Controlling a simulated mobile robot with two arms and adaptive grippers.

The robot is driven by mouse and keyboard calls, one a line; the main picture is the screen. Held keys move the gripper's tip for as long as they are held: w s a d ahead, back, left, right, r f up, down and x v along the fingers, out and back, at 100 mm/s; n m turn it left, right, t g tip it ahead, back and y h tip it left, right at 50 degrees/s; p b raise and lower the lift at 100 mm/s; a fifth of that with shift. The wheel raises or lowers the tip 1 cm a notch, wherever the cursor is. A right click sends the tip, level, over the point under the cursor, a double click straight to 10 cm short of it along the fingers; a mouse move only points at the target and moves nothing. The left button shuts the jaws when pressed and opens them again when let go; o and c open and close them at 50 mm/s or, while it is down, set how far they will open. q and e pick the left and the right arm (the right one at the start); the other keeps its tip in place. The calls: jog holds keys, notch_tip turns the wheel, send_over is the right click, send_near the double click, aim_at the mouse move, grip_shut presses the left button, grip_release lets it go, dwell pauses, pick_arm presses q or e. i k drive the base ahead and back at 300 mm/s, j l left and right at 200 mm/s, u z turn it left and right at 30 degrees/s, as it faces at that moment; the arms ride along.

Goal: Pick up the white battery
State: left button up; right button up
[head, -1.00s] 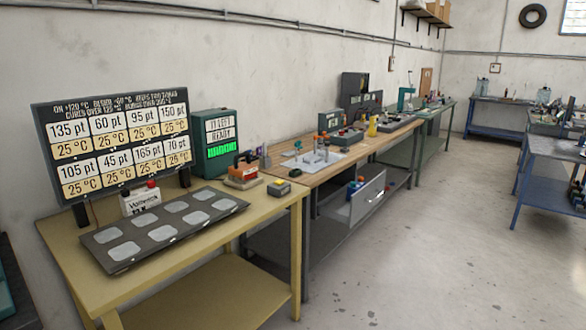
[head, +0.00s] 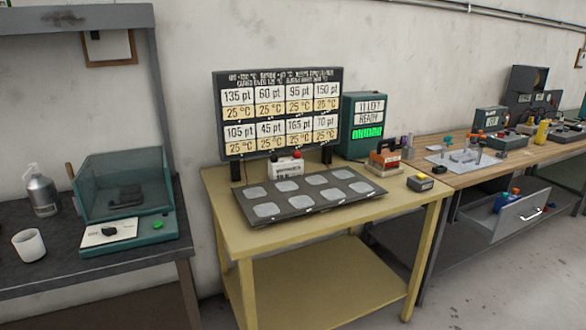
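The white battery (head: 286,170) stands on the yellow table (head: 238,238) in the head view. It is a small white box with dark lettering, a red cap on top and a dark one beside it. It stands behind the dark tray (head: 246,217) with several pale pads, and in front of the display board. The tray hides part of its lower front. Neither of my grippers is in view.
The display board (head: 279,114) rises behind the battery, with a green-screened tester (head: 364,126) to its right. A dark bench with a teal machine (head: 127,190) stands left. Open floor lies front right.

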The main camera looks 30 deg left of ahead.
aim_at(280, 167)
jog(key=i+u, duration=0.1)
jog(key=u, duration=0.25)
jog(key=i+u, duration=0.1)
jog(key=u, duration=0.25)
